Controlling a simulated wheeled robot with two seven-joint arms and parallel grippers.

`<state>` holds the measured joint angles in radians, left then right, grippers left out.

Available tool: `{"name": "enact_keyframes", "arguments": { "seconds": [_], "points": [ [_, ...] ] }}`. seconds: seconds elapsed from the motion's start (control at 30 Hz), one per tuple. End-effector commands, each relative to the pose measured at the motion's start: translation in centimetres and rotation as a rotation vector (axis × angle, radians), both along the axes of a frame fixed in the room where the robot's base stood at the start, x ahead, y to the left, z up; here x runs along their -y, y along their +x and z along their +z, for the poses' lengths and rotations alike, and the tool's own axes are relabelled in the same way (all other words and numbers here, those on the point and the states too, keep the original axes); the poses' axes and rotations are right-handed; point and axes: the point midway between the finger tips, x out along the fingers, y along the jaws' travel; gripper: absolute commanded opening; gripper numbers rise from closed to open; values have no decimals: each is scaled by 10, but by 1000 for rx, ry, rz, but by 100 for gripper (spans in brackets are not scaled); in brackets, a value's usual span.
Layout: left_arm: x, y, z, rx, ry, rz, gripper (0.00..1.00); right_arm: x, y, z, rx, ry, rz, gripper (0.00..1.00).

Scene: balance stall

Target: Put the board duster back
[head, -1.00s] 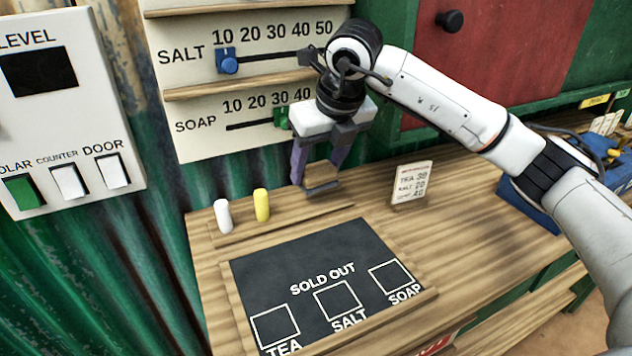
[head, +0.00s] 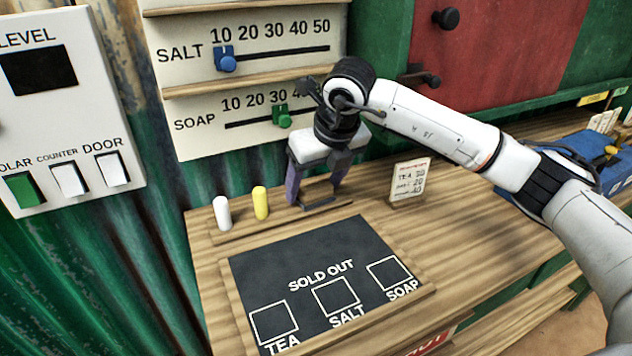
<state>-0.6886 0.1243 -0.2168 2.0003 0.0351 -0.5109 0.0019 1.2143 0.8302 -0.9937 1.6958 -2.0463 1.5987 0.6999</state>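The board duster (head: 321,203), a small block with a dark underside, is between the fingertips of my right gripper (head: 317,189). The gripper is shut on it, fingers pointing down, and partly hides it. The duster is level, at the right end of the narrow wooden chalk ledge (head: 262,227) behind the blackboard (head: 330,256). I cannot tell whether it touches the ledge. My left gripper is not in view.
A white chalk (head: 223,213) and a yellow chalk (head: 261,203) stand left of the duster. A price card (head: 409,180) stands to its right. The slider panel (head: 190,140) is close behind my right gripper. The counter right of the blackboard is clear.

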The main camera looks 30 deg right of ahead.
Motion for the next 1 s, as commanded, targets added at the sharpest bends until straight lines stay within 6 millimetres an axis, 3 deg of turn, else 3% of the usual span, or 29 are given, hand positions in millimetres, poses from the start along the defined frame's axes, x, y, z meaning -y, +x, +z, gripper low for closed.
{"name": "enact_keyframes", "arguments": {
  "seconds": [0.03, 0.4, 0.8, 1.0],
  "points": [
    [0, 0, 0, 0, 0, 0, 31, 1, -2, -7, -18, -4, -4, 73],
    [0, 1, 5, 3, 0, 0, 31, 2, -3, -4, -19, -4, -4, 73],
    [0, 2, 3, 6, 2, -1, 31, 6, -30, 69, -5, -2, -2, 73],
    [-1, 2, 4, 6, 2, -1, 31, 6, -39, 90, -6, -2, -2, 73]
  ]
}}
